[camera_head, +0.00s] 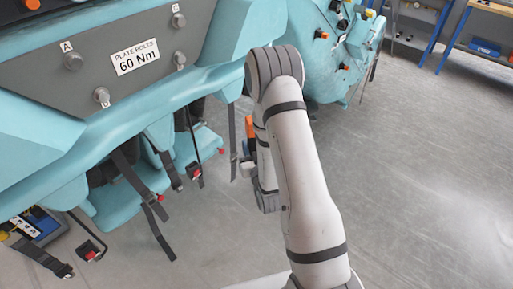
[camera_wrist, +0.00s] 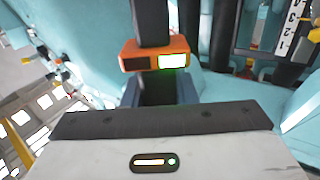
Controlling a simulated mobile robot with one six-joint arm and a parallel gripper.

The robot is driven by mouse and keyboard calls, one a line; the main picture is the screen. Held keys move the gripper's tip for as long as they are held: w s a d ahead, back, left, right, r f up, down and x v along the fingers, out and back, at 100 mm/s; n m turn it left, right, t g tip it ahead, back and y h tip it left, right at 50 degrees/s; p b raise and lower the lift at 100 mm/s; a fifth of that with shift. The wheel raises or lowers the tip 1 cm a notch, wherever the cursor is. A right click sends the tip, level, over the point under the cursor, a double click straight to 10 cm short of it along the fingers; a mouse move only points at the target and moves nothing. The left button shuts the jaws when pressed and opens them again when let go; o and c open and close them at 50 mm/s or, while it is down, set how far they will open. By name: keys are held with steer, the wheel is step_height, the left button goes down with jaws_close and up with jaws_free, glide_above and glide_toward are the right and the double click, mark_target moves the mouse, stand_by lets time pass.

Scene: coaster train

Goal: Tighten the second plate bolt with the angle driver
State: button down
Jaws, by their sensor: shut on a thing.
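A dark grey plate (camera_head: 40,72) on the teal train car carries a white label reading "PLATE BOLTS 60 Nm" (camera_head: 135,57). Bolts show at its corners: one by the letter A (camera_head: 73,61), one lower left (camera_head: 102,97), one upper right (camera_head: 178,20) and one lower right (camera_head: 179,58). The other letters are too small to read surely. The angle driver (camera_wrist: 137,57), black and orange with a lit green display, is held in my gripper (camera_wrist: 162,90). In the head view, its orange part (camera_head: 250,128) shows left of my arm, away from the plate; its working end is hidden.
Teal seats with hanging black straps (camera_head: 155,215) and red-ended buckles (camera_head: 90,250) lie below the plate. Another teal car (camera_head: 340,65) stands behind my arm. Blue-legged workbenches (camera_head: 470,45) are at the far right. The grey floor at right is clear.

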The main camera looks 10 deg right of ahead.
steer(key=shift+w+d+r, duration=0.1)
steer(key=shift+d, duration=0.35)
steer(key=w+a+r+n+y, duration=0.3)
steer(key=a+r+y, duration=0.15)
steer(key=r, duration=0.55)
steer(key=n+g+y+p, duration=0.25)
steer(key=n+y, duration=0.35)
steer(key=n, duration=0.4)
glide_toward(150, 25)
steer(key=shift+w+a+r+g+h+b, duration=0.15)
steer(key=shift+w+a+g+b, duration=0.15)
steer(key=shift+w, duration=0.2)
steer(key=shift+w+a+r+g+h+b, duration=0.15)
steer(key=shift+w+a+r+b, duration=0.1)
steer(key=shift+w+a, duration=0.2)
steer(key=shift+b+x, duration=1)
steer(key=shift+x, duration=0.95)
stand_by(1.3)
